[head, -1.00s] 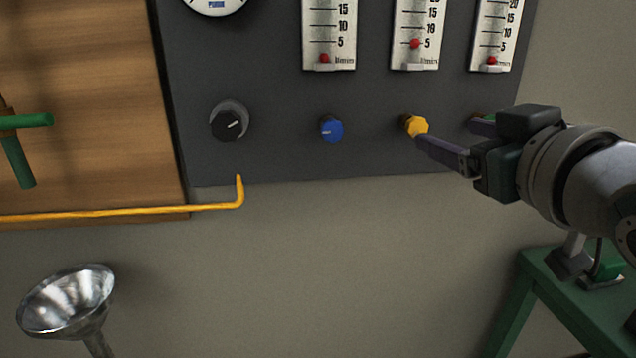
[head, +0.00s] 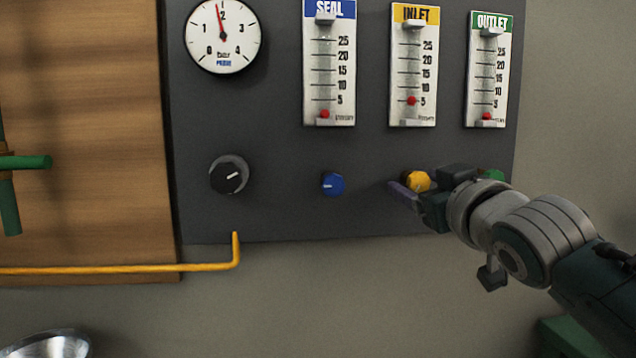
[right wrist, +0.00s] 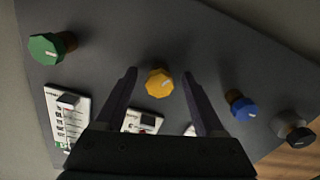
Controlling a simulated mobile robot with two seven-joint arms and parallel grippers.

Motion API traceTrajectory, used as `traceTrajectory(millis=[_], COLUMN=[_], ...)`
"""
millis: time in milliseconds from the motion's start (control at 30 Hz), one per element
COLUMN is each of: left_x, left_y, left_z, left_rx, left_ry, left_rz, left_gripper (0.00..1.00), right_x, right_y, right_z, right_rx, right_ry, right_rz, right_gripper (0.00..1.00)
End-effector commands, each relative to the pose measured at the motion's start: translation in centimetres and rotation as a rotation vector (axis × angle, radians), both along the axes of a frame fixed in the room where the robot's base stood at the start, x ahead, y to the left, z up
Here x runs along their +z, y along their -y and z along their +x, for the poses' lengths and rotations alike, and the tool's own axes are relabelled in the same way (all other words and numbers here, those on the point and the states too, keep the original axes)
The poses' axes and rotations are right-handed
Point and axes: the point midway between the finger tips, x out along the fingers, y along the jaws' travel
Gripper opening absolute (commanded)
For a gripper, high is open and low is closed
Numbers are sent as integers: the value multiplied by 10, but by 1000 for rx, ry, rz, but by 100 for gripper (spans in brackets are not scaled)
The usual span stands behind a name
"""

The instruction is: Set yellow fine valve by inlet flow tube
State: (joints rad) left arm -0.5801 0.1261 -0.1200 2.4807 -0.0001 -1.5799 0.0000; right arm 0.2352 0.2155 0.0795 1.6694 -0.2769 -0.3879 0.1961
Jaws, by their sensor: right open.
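The yellow valve knob (head: 417,181) is on the dark panel below the inlet flow tube (head: 412,70). The tube has a yellow INLET label, and its red float sits near the 5 mark. My right gripper (head: 412,188) is at the yellow knob. In the right wrist view, the yellow knob (right wrist: 159,83) sits between the two spread fingers (right wrist: 160,90), with a gap on each side. My left gripper is not in view.
A blue knob (head: 332,184) and a black knob (head: 230,175) are to the left. A green knob (head: 492,175) is close on the right, partly behind my arm. Seal tube (head: 328,70), outlet tube (head: 486,75) and a gauge (head: 222,36) are above. A yellow pipe (head: 150,268) is lower left.

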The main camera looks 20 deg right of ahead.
Motion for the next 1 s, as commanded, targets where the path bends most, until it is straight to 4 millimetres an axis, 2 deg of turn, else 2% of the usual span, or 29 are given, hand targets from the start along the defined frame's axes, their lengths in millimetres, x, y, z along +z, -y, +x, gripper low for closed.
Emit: traceTrajectory(millis=[333, 900, 967, 1000], left_x=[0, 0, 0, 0], left_y=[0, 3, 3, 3], left_z=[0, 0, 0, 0], left_rx=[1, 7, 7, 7], left_ry=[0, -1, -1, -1], left_rz=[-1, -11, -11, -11], left_gripper=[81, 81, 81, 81], right_x=[0, 0, 0, 0], right_y=[1, 1, 1, 1], right_z=[4, 4, 4, 4], right_rx=[0, 0, 0, 0], right_ry=[0, -1, -1, -1], right_rz=[-1, 0, 0, 0], right_gripper=[71, 7, 0, 0])
